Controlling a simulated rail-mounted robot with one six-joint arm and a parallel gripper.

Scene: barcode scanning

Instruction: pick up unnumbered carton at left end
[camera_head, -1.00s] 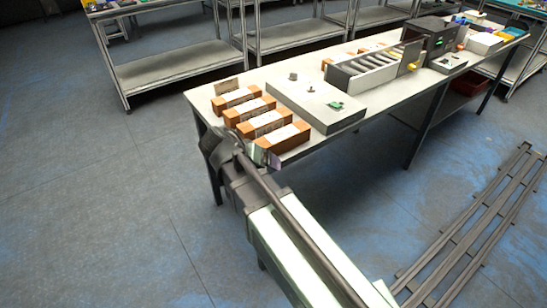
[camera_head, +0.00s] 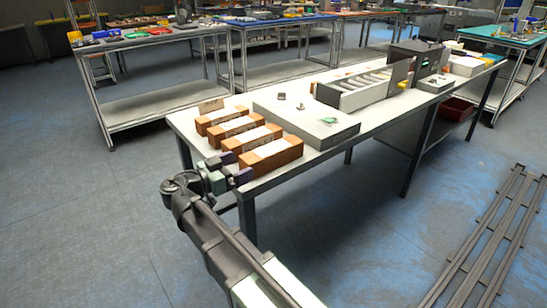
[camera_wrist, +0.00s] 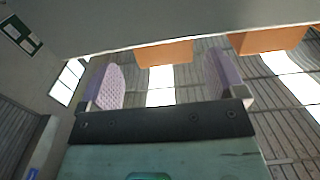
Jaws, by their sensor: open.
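Several orange-brown cartons with white tops lie side by side at the left end of the table. The nearest carton (camera_head: 272,155) is at the front, with another carton (camera_head: 251,138) behind it. I cannot read any numbers on them. My gripper (camera_head: 237,166) is open and empty, just off the left end of the nearest carton, fingers pointing at it. In the wrist view, which looks upside down, an orange carton (camera_wrist: 165,53) shows ahead between the two purple fingers (camera_wrist: 163,68), apart from them. A second carton (camera_wrist: 268,40) is to its right.
A flat white box (camera_head: 310,122) lies right of the cartons on the white table (camera_head: 320,168). A roller conveyor (camera_head: 362,88) and a dark scanner box (camera_head: 415,62) stand further right. A small tan box (camera_head: 211,106) is behind the cartons. Floor left of the table is clear.

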